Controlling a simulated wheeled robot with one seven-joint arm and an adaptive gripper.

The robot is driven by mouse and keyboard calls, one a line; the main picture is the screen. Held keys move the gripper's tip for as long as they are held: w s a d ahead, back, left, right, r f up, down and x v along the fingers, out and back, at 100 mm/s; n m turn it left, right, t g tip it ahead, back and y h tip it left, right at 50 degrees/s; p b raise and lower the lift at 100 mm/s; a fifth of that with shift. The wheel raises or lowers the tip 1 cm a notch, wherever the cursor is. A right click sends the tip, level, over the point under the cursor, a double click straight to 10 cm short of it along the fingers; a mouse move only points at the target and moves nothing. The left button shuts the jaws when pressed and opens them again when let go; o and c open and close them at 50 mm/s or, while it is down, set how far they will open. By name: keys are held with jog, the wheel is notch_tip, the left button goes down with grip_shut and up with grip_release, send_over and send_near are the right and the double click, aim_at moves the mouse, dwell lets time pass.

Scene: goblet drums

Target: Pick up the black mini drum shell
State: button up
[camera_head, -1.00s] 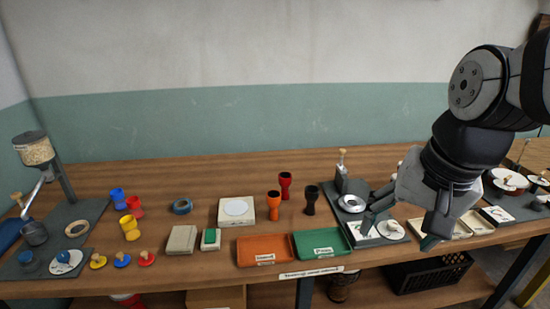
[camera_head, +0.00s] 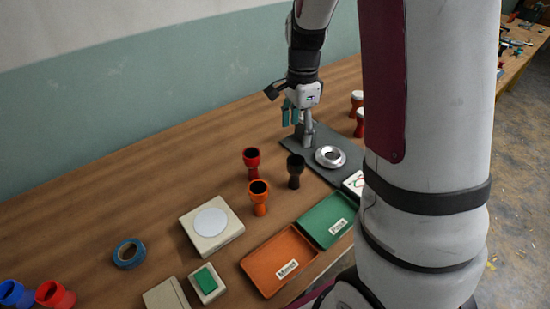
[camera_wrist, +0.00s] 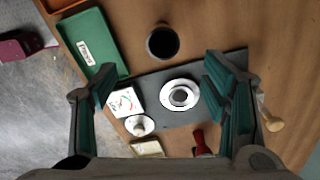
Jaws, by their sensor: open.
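The black mini drum shell (camera_head: 295,171) stands upright on the wooden bench, right of the red shell and beside the dark mat. In the wrist view it shows from above as a dark round cup (camera_wrist: 162,42) at the top middle. My gripper (camera_head: 291,114) is open and empty, pointing down, above and behind the black shell near the press. In the wrist view the teal fingertips of my gripper (camera_wrist: 160,92) are spread wide, with the shell beyond them and apart from them.
A red shell (camera_head: 252,162) and an orange shell (camera_head: 259,197) stand close to its left. A metal ring fixture (camera_head: 330,157) sits on the dark mat to its right. Green (camera_head: 327,220) and orange (camera_head: 281,262) trays lie in front.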

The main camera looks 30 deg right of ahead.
aim_at(295, 161)
jog(key=f, duration=0.8)
jog(key=shift+w+f, duration=0.25)
jog(key=shift+f, duration=0.15)
jog(key=shift+d+f, duration=0.15)
jog(key=shift+f, duration=2.5)
jog(key=shift+c, duration=0.3)
jog(key=c, duration=1.2)
